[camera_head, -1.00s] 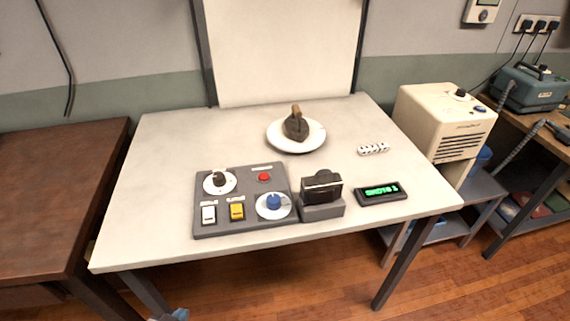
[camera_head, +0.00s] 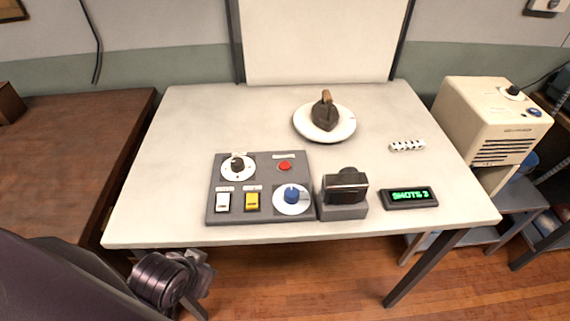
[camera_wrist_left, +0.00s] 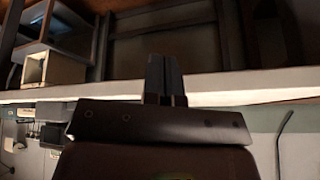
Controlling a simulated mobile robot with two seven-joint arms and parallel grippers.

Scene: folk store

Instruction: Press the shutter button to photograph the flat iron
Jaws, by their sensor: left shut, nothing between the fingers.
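The dark flat iron (camera_head: 326,115) with a brown handle stands on a round white plate (camera_head: 341,134) at the back of the table. A black camera (camera_head: 346,184) sits on a grey block at the front. Left of it a grey control panel (camera_head: 212,212) holds a red button (camera_head: 285,166), a black knob (camera_head: 237,165), a blue knob (camera_head: 292,194), a white switch (camera_head: 223,202) and a yellow switch (camera_head: 252,202). Its labels are too small to read. My left gripper (camera_head: 206,272) is low, before the table's front edge; its fingers (camera_wrist_left: 165,78) are shut and empty. My right gripper is out of view.
A display (camera_head: 409,197) with green text, apparently "SHOTS 3", lies right of the camera. A small white strip (camera_head: 406,146) lies behind it. A white backdrop (camera_head: 318,40) stands behind the table. A cream machine (camera_head: 490,120) is at right, a brown table (camera_head: 80,140) at left.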

